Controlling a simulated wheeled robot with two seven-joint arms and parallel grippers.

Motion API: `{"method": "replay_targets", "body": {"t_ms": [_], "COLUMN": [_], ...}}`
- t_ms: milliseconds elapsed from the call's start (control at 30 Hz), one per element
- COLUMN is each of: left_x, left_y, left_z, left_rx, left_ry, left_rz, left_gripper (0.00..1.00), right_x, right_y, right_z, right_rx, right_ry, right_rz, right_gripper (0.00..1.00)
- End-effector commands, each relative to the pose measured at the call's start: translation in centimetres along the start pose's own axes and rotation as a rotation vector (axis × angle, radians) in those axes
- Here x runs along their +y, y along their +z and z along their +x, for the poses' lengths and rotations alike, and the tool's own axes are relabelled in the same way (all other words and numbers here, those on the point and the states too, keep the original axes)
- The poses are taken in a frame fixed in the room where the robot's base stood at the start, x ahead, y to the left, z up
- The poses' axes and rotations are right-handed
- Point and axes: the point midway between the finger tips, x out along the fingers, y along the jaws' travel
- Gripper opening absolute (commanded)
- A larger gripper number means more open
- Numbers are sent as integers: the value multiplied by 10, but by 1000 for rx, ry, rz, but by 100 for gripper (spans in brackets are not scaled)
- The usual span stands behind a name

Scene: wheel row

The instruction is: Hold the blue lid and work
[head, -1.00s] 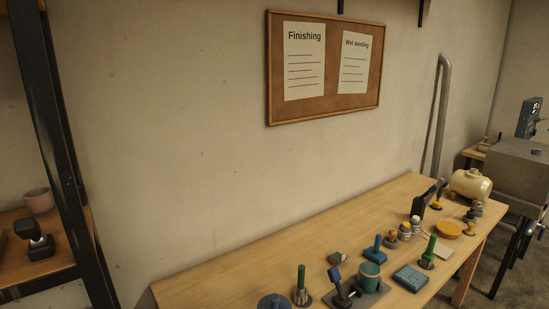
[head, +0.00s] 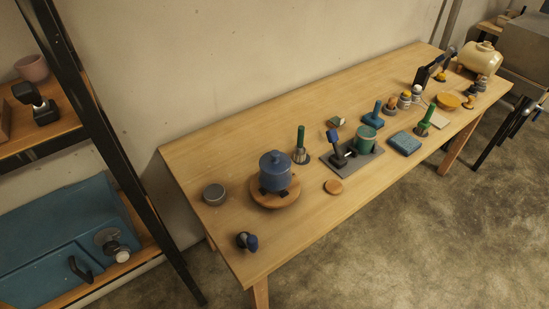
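A blue lidded pot stands on a round wooden wheel (head: 268,203) near the left end of the wooden table (head: 215,150). Its blue lid (head: 274,159) has a knob and sits on top of the blue pot body (head: 275,181). Neither of my grippers is in the head view, so nothing is seen holding the lid or the pot.
A grey round tin (head: 214,194) is left of the wheel, and a small dark blue-ended tool (head: 247,241) lies near the front left corner. A green-handled brush (head: 301,146), a clamp with a green pot (head: 366,138) and several tools stand to the right. A shelf is at left.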

Motion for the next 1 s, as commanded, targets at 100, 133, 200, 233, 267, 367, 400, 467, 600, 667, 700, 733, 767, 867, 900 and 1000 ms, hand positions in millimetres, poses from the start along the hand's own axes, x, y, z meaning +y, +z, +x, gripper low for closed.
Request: {"method": "replay_targets", "body": {"t_ms": [100,133,200,233,267,367,400,467,600,667,700,733,767,867,900,1000], "left_x": [0,0,0,0,0,0,0,0,0,0,0,0,0,0,0,0], "left_y": [0,0,0,-1,-1,-1,-1,-1,-1,-1,-1,-1,-1,-1,-1,-1], "left_z": [0,0,0,0,0,0,0,0,0,0,0,0,0,0,0,0], "left_rx": [1,1,1,1,1,1,1,1,1,1,1,1,1,1,1,1], "left_ry": [0,0,0,0,0,0,0,0,0,0,0,0,0,0,0,0], "left_rz": [0,0,0,0,0,0,0,0,0,0,0,0,0,0,0,0], "left_gripper": [100,100,100,100,100,100,100,100,100,100,100,100,100,100,100,100], "right_x": [1,1,2,1,1,1,1,1,0,-1,-2,-3,-3,-5,-5,-5], "right_y": [0,1,1,1,1,1,1,0,0,0,0,0,0,-1,-1,-1], "right_z": [0,0,0,0,0,0,0,0,0,0,0,0,0,0,0,0], "right_rx": [-1,-1,-1,-1,-1,-1,-1,-1,0,0,0,0,0,1,1,1], "right_ry": [1,1,2,1,1,1,1,1,0,-1,-2,-3,-3,-5,-5,-5], "right_rz": [0,0,0,0,1,1,1,1,2,2,3,3,3,4,4,4], "right_gripper": [31,31,31,31,31,31,31,31,31,31,31,31,31,31,31,31]}}
